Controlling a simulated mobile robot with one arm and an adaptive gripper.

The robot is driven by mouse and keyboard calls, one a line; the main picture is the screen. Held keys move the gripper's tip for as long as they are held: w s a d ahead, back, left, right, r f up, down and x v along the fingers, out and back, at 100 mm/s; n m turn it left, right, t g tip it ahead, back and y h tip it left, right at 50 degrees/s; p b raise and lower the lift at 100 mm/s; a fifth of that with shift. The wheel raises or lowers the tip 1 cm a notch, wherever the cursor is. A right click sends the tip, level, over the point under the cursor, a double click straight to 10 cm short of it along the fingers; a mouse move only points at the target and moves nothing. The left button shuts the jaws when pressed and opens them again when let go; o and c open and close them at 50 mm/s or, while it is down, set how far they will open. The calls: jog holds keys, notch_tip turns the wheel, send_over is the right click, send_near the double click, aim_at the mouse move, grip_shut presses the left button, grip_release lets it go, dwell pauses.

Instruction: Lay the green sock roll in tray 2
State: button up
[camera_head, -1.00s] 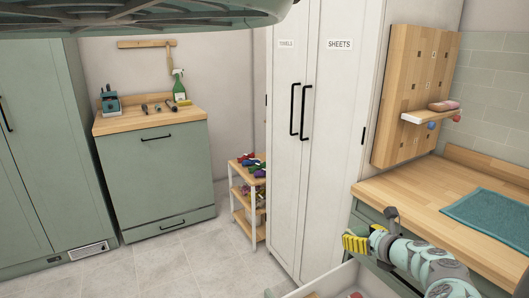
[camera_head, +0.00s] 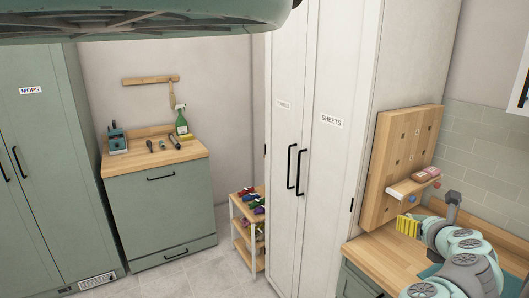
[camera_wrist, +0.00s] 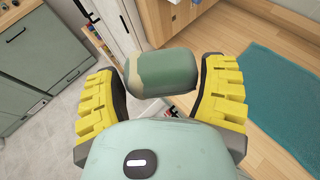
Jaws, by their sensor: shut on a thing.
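The green sock roll (camera_wrist: 165,74), with a beige band at its left end, sits between the yellow-padded fingers of my gripper (camera_wrist: 163,90) in the wrist view. My gripper is shut on it. In the head view my gripper (camera_head: 409,226) is in front of the wooden counter and below the pegboard, and the roll cannot be made out there. I cannot identify tray 2 in either view.
A teal mat (camera_wrist: 285,85) lies on the wooden counter (camera_head: 385,250). A pegboard with a small shelf (camera_head: 412,187) stands behind the counter. Tall white cabinets (camera_head: 310,170) stand left of it. A small rack (camera_head: 247,226) holds colourful items. The floor (camera_head: 200,280) is clear at left.

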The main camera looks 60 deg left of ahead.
jog(key=s+d+r+m+t+h+p, duration=0.2)
jog(key=d+r+m+h+p, duration=0.2)
jog(key=d+r+p, duration=0.8)
jog(key=s+d+r+m+t+h+p, duration=0.2)
jog(key=d+r+m+h+p, duration=0.3)
jog(key=d+r+p, duration=0.7)
notch_tip(320, 180, up, 4)
jog(key=shift+d+f+h, duration=0.15)
jog(key=shift+d+h, duration=0.05)
jog(key=shift+h, duration=0.2)
